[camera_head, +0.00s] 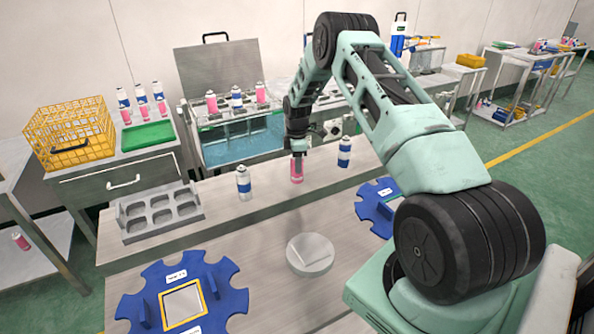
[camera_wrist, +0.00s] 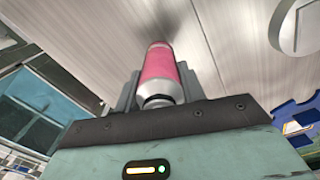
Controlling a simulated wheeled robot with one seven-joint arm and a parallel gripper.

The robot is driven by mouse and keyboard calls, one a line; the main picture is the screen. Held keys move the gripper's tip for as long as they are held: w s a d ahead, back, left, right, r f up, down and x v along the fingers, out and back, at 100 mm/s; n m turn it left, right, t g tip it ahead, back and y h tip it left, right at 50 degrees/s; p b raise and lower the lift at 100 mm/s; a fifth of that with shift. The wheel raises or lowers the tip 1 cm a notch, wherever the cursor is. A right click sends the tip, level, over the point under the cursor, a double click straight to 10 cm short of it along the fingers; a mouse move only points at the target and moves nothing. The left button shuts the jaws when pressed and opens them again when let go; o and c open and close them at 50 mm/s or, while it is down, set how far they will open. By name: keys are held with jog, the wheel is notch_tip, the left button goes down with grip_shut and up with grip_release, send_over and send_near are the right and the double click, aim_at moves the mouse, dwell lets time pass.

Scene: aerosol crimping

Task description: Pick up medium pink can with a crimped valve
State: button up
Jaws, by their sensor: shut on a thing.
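A pink can (camera_head: 297,171) stands upright on the table, between two blue-and-white cans. My gripper (camera_head: 298,151) comes down from above and is shut on its upper part. In the wrist view the pink can (camera_wrist: 160,68) lies between the two fingers of my gripper (camera_wrist: 158,85), its silvery top toward the camera. The valve is too small to tell whether it is crimped. The can's base appears at or close to the table surface; I cannot tell whether it touches.
A blue-and-white can (camera_head: 244,184) stands to the left and another (camera_head: 344,152) to the right. A grey tray with empty holes (camera_head: 160,212), a round whitish disc (camera_head: 310,255) and blue notched fixtures (camera_head: 234,300) (camera_head: 377,208) are on the table. A water bath (camera_head: 240,142) stands behind.

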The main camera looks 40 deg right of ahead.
notch_tip(320, 180, up, 10)
jog(key=b, duration=0.3)
jog(key=shift+f, duration=0.25)
jog(key=shift+r, duration=0.3)
